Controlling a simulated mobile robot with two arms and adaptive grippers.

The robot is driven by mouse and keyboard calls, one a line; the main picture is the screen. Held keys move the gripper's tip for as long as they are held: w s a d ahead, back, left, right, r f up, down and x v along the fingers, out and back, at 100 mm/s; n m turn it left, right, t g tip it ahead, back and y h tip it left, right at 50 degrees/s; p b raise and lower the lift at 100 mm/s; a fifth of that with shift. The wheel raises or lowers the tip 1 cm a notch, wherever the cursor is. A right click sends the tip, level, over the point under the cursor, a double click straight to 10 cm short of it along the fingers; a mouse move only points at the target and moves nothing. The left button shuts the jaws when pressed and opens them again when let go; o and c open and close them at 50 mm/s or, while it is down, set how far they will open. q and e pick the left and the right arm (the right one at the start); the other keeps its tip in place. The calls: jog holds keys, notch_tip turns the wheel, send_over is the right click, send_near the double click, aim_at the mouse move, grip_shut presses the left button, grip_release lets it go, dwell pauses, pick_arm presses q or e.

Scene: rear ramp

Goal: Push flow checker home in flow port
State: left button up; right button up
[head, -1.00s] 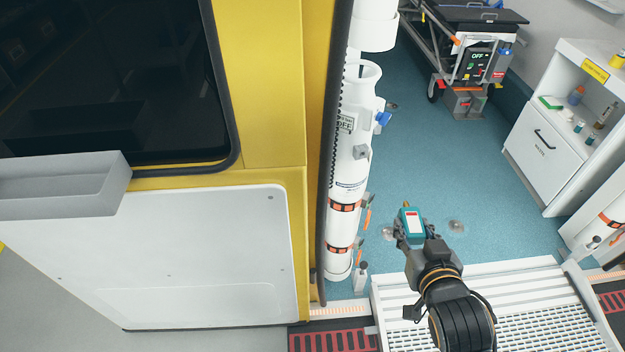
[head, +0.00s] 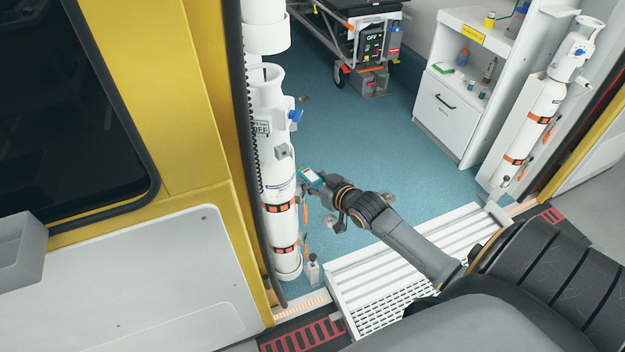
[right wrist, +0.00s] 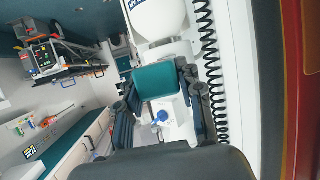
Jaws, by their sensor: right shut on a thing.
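The flow checker (head: 311,175) is a small teal device with a white and red face. My right gripper (head: 322,184) is shut on it, just right of the near white oxygen cylinder (head: 272,172). In the right wrist view the teal body of the checker (right wrist: 155,82) sits between my fingers and hides what is behind it. A small grey fitting (head: 284,153) on the cylinder's side may be the flow port; it is up and left of the checker. I cannot tell whether the checker touches it. My left gripper is not in view.
A blue knob (head: 296,115) sticks out above the grey fitting. A black coiled hose (right wrist: 209,60) runs beside the cylinder. A ramp step (head: 385,265) lies below my right arm. A white cabinet (head: 450,105) and a second cylinder (head: 538,115) stand at the right.

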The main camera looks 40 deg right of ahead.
aim_at(303, 169)
jog(key=shift+s+p, duration=0.3)
jog(key=shift+p, duration=0.15)
jog(key=shift+w+a+b, duration=0.1)
jog(key=shift+w+b, duration=0.9)
jog(key=shift+w, duration=1.75)
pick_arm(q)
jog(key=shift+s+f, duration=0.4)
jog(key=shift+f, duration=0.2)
pick_arm(e)
jog(key=shift+w, duration=0.1)
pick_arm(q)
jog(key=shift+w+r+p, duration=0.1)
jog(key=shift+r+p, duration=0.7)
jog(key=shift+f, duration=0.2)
pick_arm(e)
jog(key=shift+w, duration=0.4)
pick_arm(q)
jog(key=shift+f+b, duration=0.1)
jog(key=shift+b, duration=0.25)
pick_arm(e)
jog(key=shift+w, duration=0.3)
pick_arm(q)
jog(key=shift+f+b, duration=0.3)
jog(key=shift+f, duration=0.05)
pick_arm(e)
jog(key=shift+w, duration=0.85)
